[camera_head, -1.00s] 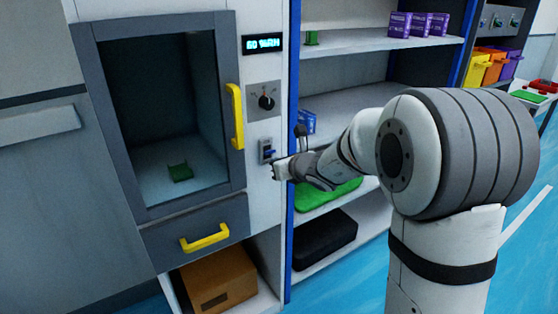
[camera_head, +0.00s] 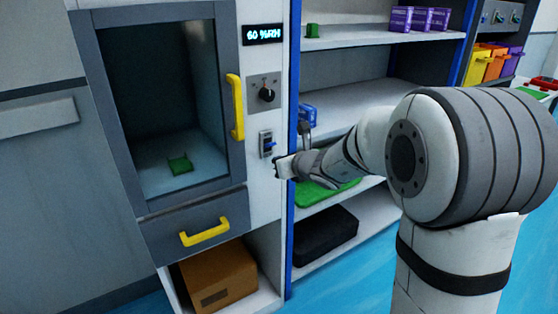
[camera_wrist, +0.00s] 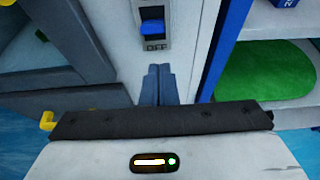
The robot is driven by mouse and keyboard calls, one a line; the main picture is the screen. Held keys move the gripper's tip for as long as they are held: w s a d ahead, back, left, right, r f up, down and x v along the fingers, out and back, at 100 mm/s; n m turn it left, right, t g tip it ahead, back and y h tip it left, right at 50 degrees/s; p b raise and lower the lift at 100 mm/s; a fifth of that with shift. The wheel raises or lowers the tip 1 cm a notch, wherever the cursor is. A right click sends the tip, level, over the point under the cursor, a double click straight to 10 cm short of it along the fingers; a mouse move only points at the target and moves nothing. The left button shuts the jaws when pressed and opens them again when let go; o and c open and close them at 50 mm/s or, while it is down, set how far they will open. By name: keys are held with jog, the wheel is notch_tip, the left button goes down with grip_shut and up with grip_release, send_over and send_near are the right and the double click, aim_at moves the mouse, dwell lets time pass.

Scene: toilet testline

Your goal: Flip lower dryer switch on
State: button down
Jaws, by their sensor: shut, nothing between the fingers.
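The dryer's lower switch (camera_head: 266,144) is a grey plate with a blue lever, set on the white cabinet front to the right of the glass door. In the wrist view the blue lever (camera_wrist: 152,27) sticks out just above an "OFF" label (camera_wrist: 155,46). My gripper (camera_head: 278,168) is beside the panel, below and slightly right of the switch. In the wrist view its fingers (camera_wrist: 158,85) are together and empty, just below the switch plate, apart from the lever.
A black rotary knob (camera_head: 266,95) and a "60 %RH" display (camera_head: 263,34) are above the switch. The yellow door handle (camera_head: 236,107) stands out on the left. A blue-edged shelf unit with a green mat (camera_wrist: 265,80) is close on the right.

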jog(key=s+d+r+p, duration=0.3)
jog(key=s+r, duration=0.3)
jog(key=shift+s+d+r, duration=0.15)
jog(key=shift+d, duration=0.15)
jog(key=s+a+r+n+g+p, duration=0.1)
jog(key=s+r+n+g+p, duration=0.2)
jog(key=s+n, duration=0.55)
jog(key=s+n+g+p, duration=0.3)
jog(key=s+n+p, duration=0.1)
jog(key=s+n, duration=0.4)
jog(key=s+d+n+g+h+p, duration=0.2)
jog(key=s+d+n+h+p, duration=0.3)
jog(key=s+d+n, duration=0.5)
jog(key=s+r+n+h, duration=0.1)
jog(key=n+h, duration=0.1)
jog(key=n, duration=0.1)
jog(key=shift+d+g+p, duration=0.35)
jog(key=shift+d+g, duration=0.05)
